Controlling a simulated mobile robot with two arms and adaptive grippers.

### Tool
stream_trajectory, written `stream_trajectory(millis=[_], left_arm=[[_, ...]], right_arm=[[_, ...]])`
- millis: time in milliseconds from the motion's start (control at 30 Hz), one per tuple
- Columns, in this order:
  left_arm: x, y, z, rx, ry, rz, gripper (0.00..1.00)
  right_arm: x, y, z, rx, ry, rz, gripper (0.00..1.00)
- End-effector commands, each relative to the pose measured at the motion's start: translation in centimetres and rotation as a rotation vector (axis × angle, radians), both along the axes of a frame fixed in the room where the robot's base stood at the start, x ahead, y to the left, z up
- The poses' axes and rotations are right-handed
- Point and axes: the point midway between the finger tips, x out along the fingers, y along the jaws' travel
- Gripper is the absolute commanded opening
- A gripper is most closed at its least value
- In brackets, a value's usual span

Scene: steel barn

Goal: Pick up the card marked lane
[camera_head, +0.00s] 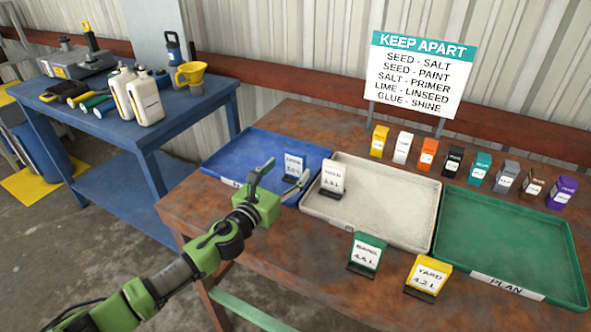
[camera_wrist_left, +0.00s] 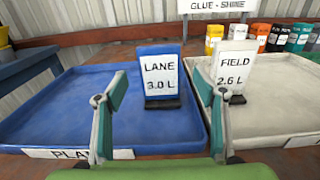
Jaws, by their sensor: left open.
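The card marked LANE, 3.0 L (camera_wrist_left: 160,72) is white on a blue backing and stands upright in a dark base. It stands in the blue tray (camera_wrist_left: 40,105), near its right side; in the head view the card (camera_head: 293,160) shows small behind my gripper. My left gripper (camera_head: 281,177) is open and empty in front of the card, over the blue tray's front edge. In the left wrist view its fingers (camera_wrist_left: 160,92) spread to either side of the card, with a gap before it. My right gripper is not in view.
The FIELD card (camera_wrist_left: 236,68) stands close by on the right in the pale tray (camera_head: 395,180). A green card (camera_head: 366,252) and a yellow YARD card (camera_head: 428,277) stand at the table's front. The green tray (camera_head: 510,235) is empty. Several small coloured containers (camera_head: 453,162) line the back.

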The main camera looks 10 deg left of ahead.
Motion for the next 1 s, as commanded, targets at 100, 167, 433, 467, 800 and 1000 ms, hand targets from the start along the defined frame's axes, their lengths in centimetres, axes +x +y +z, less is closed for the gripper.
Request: stream_trajectory(millis=[100,167,433,467,800,1000], left_arm=[[0.6,-0.1,-0.1,0.000,0.000,0.002,0.64],[1.2,-0.3,-0.3,-0.001,-0.001,0.001,0.64],[4.5,-1.2,-0.7,-0.001,-0.001,0.001,0.64],[4.7,-1.2,-0.8,-0.001,0.000,0.001,0.64],[5.2,-1.3,-0.8,0.001,0.000,0.001,0.59],[5.2,-1.3,-0.8,0.001,0.000,0.001,0.21]], right_arm=[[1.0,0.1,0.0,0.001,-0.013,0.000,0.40],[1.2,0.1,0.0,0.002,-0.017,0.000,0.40],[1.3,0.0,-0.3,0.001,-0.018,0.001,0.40],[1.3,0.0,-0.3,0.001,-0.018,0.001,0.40],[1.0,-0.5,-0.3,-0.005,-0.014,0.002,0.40],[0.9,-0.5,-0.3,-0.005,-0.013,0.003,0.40]])
